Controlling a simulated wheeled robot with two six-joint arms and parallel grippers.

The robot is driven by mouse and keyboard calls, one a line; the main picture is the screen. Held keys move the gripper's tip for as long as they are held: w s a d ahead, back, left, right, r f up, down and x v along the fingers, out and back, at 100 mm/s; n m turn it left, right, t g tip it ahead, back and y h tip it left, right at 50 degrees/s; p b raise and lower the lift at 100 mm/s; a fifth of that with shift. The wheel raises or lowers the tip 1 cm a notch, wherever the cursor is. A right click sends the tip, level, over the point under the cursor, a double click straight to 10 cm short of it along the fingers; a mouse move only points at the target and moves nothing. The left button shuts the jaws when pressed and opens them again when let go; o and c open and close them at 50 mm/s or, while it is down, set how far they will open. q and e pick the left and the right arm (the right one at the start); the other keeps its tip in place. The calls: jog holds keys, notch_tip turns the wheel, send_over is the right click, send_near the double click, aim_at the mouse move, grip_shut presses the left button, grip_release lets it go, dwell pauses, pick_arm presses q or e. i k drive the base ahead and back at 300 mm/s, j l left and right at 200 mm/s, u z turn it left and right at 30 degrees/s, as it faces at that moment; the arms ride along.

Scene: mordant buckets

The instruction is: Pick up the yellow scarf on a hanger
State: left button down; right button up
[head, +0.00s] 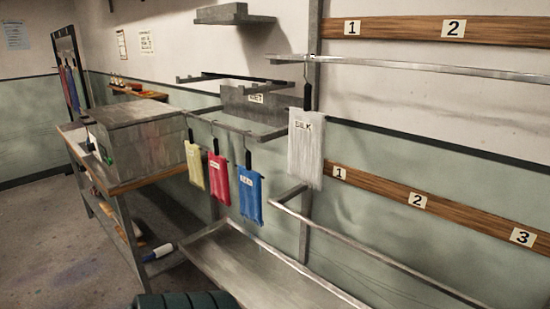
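The yellow scarf (195,167) hangs in the head view, left of centre. It hangs from a dark hanger (190,135) on a metal rail and has a small label near its top. A red scarf (219,180) and a blue scarf (251,197) hang to its right on similar hangers. A white scarf (306,150) labelled SILK hangs higher and further right. Neither of my grippers shows in this view. All the scarves hang free, with nothing holding them.
A grey metal box (140,138) on a wooden bench (130,180) stands just left of the yellow scarf. A metal trough (250,265) lies below the scarves, with a rail (385,250) along its right side. Numbered wooden boards (470,30) line the wall. Floor at lower left is mostly clear.

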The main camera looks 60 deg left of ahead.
aim_at(192, 151)
jog(key=u, duration=2.65)
jog(key=z, duration=3.4)
jog(key=u, duration=0.35)
jog(key=k+j+u, duration=0.15)
jog(key=j+u, duration=0.15)
jog(key=j, duration=0.15)
jog(key=k+j+u, duration=0.1)
jog(key=j+u, duration=0.55)
jog(key=j, duration=0.25)
